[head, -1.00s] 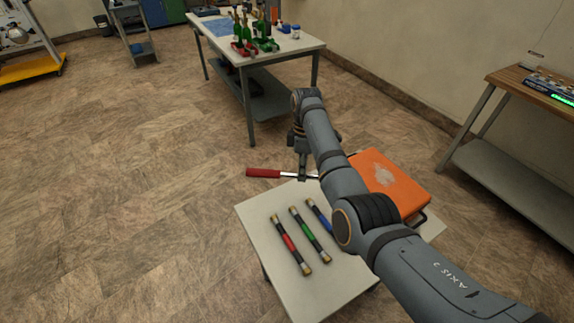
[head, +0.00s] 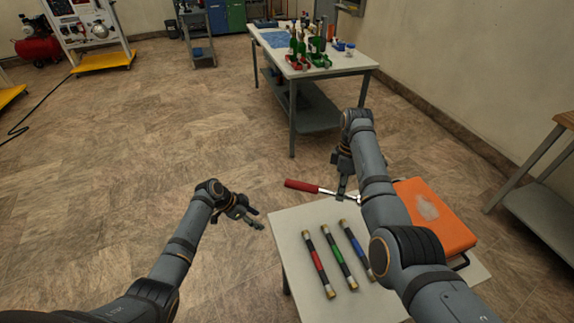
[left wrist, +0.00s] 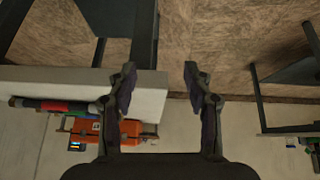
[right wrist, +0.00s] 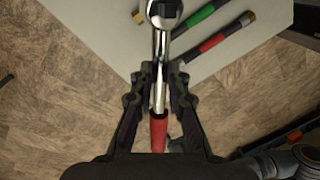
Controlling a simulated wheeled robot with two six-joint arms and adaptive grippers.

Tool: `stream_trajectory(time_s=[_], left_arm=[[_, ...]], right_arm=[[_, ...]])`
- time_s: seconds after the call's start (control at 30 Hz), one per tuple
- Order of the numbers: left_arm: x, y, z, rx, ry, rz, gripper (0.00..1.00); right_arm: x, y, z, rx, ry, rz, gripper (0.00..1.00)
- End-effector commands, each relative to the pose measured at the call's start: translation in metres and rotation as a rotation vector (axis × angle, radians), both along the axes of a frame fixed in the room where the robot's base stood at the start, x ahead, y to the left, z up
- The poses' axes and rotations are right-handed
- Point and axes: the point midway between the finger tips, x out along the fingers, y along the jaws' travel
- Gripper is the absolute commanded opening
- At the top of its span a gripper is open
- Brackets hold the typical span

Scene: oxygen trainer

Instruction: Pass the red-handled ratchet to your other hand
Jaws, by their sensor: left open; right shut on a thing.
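The red-handled ratchet (head: 302,186) has a red grip and a chrome shaft. My right gripper (head: 343,191) is shut on its shaft and holds it above the far edge of the small table. In the right wrist view the ratchet's shaft (right wrist: 158,45) runs between the fingers of the right gripper (right wrist: 159,88), with the chrome head at the top and the red handle towards the palm. My left gripper (head: 258,224) is open and empty, left of the small table and below the red handle. It also shows open in the left wrist view (left wrist: 158,80).
The small pale table (head: 305,260) carries red, green and blue banded rods (head: 338,257) and an orange case (head: 437,217). A larger workbench (head: 345,62) with green and red items stands behind. The floor left of the small table is clear.

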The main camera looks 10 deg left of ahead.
Motion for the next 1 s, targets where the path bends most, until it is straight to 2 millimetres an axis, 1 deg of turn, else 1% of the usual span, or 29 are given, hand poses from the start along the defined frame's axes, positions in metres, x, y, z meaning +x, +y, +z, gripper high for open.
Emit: stream_trajectory(time_s=[0.03, 0.07, 0.1, 0.17, 0.2, 0.27, 0.3, 0.4, 0.43, 0.5, 0.53, 0.6, 0.7, 0.77, 0.87, 1.0], left_arm=[[0.014, -0.01, 0.034, -0.022, -0.052, -0.08, 0.51], [0.019, -0.017, 0.054, -0.037, -0.08, -0.132, 0.51], [0.025, -0.026, 0.079, -0.054, -0.117, -0.202, 0.51], [0.032, -0.041, 0.117, -0.078, -0.17, -0.302, 0.51], [0.034, -0.052, 0.14, -0.092, -0.2, -0.364, 0.51], [0.034, -0.066, 0.171, -0.109, -0.24, -0.448, 0.51], [0.034, -0.075, 0.19, -0.119, -0.263, -0.496, 0.51], [0.031, -0.093, 0.226, -0.133, -0.303, -0.593, 0.51], [0.03, -0.097, 0.234, -0.135, -0.311, -0.613, 0.51], [0.027, -0.103, 0.248, -0.14, -0.325, -0.65, 0.51], [0.026, -0.105, 0.251, -0.141, -0.329, -0.662, 0.51], [0.025, -0.107, 0.256, -0.141, -0.333, -0.676, 0.51], [0.025, -0.108, 0.258, -0.141, -0.334, -0.681, 0.51], [0.025, -0.109, 0.256, -0.143, -0.334, -0.681, 0.51], [0.026, -0.117, 0.249, -0.144, -0.333, -0.68, 0.51], [0.028, -0.137, 0.23, -0.145, -0.331, -0.68, 0.51]], right_arm=[[0.0, 0.0, 0.001, 0.001, -0.001, 0.0, 0.0], [0.0, 0.0, 0.001, 0.001, -0.001, 0.0, 0.0], [0.0, 0.0, 0.001, 0.001, -0.001, 0.0, 0.0], [0.0, 0.0, 0.001, 0.001, -0.001, 0.0, 0.0], [0.0, 0.0, 0.001, 0.001, -0.001, 0.0, 0.0], [0.0, 0.0, 0.001, 0.001, -0.001, 0.0, 0.0], [0.0, 0.0, 0.001, 0.001, -0.001, 0.0, 0.0], [0.0, 0.0, 0.001, 0.001, -0.001, 0.0, 0.0], [0.0, 0.0, 0.001, 0.001, -0.001, 0.0, 0.0], [0.0, 0.0, 0.001, 0.001, -0.001, 0.0, 0.0], [0.0, 0.0, 0.001, 0.001, -0.001, 0.0, 0.0], [0.0, 0.0, 0.001, 0.001, -0.001, 0.0, 0.0], [0.0, 0.0, 0.001, 0.001, -0.001, 0.0, 0.0], [0.0, 0.0, 0.001, 0.001, -0.001, 0.0, 0.0], [0.0, 0.0, 0.001, 0.001, -0.001, 0.0, 0.0], [0.0, 0.0, 0.001, 0.001, -0.001, 0.0, 0.0]])
